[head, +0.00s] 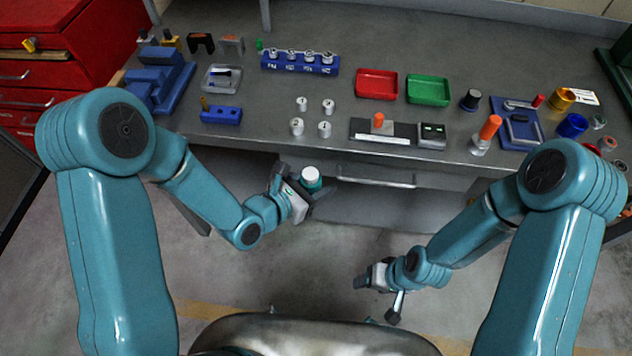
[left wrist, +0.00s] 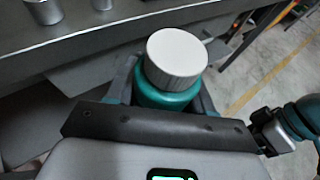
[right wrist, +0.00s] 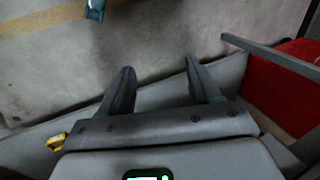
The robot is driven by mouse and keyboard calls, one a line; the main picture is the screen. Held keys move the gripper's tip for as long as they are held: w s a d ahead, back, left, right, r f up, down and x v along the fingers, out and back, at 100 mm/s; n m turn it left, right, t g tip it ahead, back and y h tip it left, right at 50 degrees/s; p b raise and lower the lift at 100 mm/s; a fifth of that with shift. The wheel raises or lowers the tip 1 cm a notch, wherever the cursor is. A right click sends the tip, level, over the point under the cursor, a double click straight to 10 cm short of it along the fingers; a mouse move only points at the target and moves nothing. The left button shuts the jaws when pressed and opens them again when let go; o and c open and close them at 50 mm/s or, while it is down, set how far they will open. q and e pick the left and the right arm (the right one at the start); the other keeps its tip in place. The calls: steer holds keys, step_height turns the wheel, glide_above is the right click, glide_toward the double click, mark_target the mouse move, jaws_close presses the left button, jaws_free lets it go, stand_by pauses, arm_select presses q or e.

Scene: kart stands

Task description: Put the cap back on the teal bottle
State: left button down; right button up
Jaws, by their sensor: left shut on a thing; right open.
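The teal bottle (head: 313,186) is held in front of the bench's front edge by my left gripper (head: 308,192), which is shut around its body. A white ribbed cap (head: 310,173) sits on top of the bottle. In the left wrist view the cap (left wrist: 177,58) covers the mouth of the teal bottle (left wrist: 165,98). I cannot tell whether it is screwed tight. My right gripper (head: 388,292) is low in front of the bench, well apart from the bottle. In the right wrist view its two fingers (right wrist: 160,82) are spread with nothing between them.
The grey bench (head: 345,90) holds a red tray (head: 377,84), a green tray (head: 428,90), a blue rack (head: 300,64) and several small white-metal cylinders (head: 325,129). A bench drawer handle (head: 376,182) is just right of the bottle. The floor between my arms is clear.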

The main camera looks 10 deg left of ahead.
steer(key=shift+s+d+f+m, duration=0.1)
steer(key=shift+s+d+m, duration=0.1)
steer(key=shift+s+m, duration=0.3)
steer(key=shift+s+d+f+m, duration=0.1)
steer(key=shift+s+d+m, duration=0.05)
steer(key=shift+s+m, duration=0.35)
arm_select(q)
steer(key=shift+a+r, duration=0.1)
